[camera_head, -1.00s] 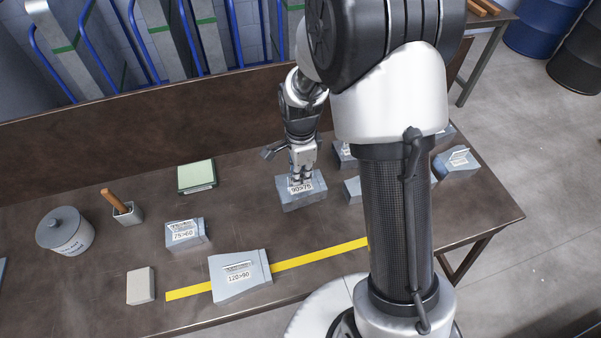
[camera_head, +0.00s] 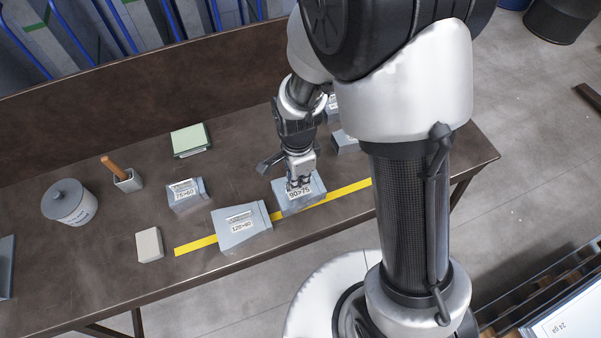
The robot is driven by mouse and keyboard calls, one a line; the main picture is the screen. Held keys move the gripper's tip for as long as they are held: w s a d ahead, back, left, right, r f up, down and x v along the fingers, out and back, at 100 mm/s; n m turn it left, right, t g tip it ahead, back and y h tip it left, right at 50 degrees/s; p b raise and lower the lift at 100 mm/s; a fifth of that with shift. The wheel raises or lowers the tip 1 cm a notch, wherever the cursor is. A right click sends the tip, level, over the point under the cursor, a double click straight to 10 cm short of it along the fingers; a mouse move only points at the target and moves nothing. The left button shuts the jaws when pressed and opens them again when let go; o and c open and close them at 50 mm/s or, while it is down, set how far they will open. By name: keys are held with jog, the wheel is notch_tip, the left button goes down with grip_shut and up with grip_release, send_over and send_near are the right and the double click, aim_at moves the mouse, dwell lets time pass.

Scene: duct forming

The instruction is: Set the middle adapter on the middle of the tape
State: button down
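The adapter labelled 90>75 (camera_head: 307,202), a grey sheet-metal piece, is in my gripper (camera_head: 299,183). My gripper points down and is shut on its top; the fingertips are small and partly hidden. The yellow tape (camera_head: 341,192) runs along the table's front, and the 90>75 adapter covers part of its middle stretch in this view. I cannot tell whether it touches the table. The 120>90 adapter (camera_head: 240,237) sits on the tape's left part, just left of the held one. The 75>60 adapter (camera_head: 184,203) stands behind the tape, at the left.
A pale block (camera_head: 149,245) lies by the tape's left end. More grey pieces (camera_head: 346,141) are partly hidden behind my arm.

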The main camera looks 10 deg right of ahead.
notch_tip(320, 180, down, 8)
jog(key=b, duration=0.6)
jog(key=shift+f, duration=0.15)
jog(key=c, duration=1.7)
grip_release()
notch_tip(320, 180, up, 12)
jog(key=shift+r, duration=0.1)
